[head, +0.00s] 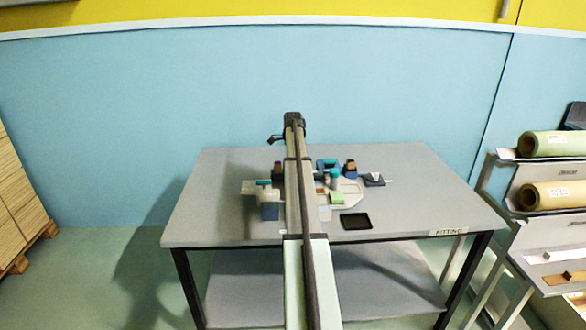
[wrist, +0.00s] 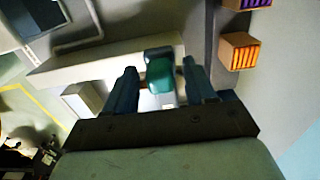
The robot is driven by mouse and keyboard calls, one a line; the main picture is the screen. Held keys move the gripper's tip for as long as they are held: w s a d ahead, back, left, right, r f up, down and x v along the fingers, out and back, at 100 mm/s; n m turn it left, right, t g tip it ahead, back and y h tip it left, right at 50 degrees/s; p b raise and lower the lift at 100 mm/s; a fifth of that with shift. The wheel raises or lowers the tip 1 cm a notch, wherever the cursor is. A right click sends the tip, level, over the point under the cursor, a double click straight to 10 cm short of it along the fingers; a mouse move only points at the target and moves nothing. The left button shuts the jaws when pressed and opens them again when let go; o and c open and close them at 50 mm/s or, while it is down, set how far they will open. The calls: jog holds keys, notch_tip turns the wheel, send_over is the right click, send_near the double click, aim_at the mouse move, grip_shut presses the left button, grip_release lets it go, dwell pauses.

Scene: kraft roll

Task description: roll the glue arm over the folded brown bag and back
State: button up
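My gripper (wrist: 161,84) points at a pale fixture (wrist: 110,62) in the wrist view, its two blue-grey fingers apart. A teal-green rounded piece (wrist: 160,76) shows between the fingers, with narrow gaps on both sides; I cannot tell its depth or whether it is the glue arm's grip. In the head view my arm crosses the middle of the table and the fingers cannot be made out. A pale fixture (head: 347,196) with teal and green parts sits right of the arm. I cannot pick out the folded brown bag in either view.
The grey table (head: 420,205) carries a black tray (head: 356,221), a dark pad (head: 373,180) and a blue block (head: 270,211). A rack with rolls (head: 553,195) stands at right. The table's right side is clear.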

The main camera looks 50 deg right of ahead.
jog(key=shift+r, duration=0.1)
notch_tip(320, 180, up, 14)
dwell(0.7)
jog(key=shift+s+f, duration=0.1)
jog(key=shift+f, duration=0.1)
jog(key=s+d+f+m+y, duration=0.1)
jog(key=s+d+f, duration=0.1)
jog(key=s+d, duration=0.5)
jog(key=w+a+r+n+t+y, duration=0.1)
jog(key=w+a+t+y, duration=0.1)
jog(key=w+a+t, duration=0.15)
jog(key=x, duration=1.3)
jog(key=shift+s+a+f, duration=0.1)
jog(key=shift+f, duration=0.2)
jog(key=shift+c, duration=0.4)
grip_shut()
